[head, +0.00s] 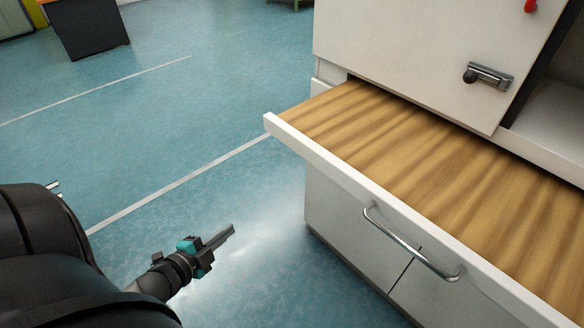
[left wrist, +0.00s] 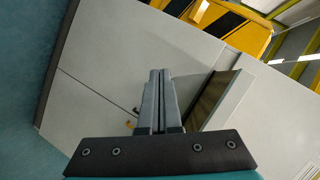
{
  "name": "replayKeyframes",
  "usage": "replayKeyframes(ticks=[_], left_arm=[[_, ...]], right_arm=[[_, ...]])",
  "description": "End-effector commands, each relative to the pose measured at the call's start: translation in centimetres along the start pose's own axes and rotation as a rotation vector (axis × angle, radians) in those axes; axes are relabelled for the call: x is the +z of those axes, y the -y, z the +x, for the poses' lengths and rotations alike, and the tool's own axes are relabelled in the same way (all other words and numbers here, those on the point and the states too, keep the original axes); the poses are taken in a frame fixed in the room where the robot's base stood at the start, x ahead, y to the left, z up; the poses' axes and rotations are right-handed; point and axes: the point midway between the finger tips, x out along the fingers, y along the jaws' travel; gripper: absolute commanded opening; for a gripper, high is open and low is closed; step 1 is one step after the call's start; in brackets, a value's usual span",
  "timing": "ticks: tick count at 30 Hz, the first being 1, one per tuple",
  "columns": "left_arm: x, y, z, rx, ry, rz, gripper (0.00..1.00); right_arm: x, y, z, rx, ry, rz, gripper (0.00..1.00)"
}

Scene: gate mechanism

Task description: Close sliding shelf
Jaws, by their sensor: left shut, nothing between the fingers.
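The sliding shelf (head: 430,150) has a wood-grain top and a white front edge. It sticks out of the white cabinet (head: 400,45) at the right of the head view. A metal bar handle (head: 410,245) is on its front. My left gripper (head: 229,231) is shut and empty, left of the shelf and apart from it, over the floor. In the left wrist view, the closed fingers (left wrist: 158,75) point toward white panels, with the shelf (left wrist: 210,98) showing to their right. My right gripper is not in view.
A latch with a dark knob (head: 488,76) and a red part (head: 531,5) are on the upper cabinet. An open compartment (head: 550,110) is at the right. A dark box (head: 88,28) stands far back left. The blue floor between is clear. Yellow-black striped equipment (left wrist: 225,22) shows in the wrist view.

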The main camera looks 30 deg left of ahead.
Motion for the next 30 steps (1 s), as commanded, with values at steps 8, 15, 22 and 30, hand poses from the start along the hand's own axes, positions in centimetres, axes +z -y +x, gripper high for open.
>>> replayKeyframes(ticks=[8, 15, 22, 30], left_arm=[[-8.3, 9.7, -1.8, -0.217, -0.310, 0.408, 0.00], [-11.7, 11.8, -2.9, -0.278, -0.404, 0.532, 0.00], [-12.9, 12.3, -0.8, -0.282, -0.408, 0.535, 0.00], [-14.7, 12.9, 3.0, -0.281, -0.407, 0.533, 0.00]], right_arm=[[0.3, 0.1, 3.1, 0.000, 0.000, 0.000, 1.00], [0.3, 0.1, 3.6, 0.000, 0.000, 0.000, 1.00], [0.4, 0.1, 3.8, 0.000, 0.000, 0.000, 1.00], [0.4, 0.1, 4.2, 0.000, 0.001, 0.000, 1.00]])
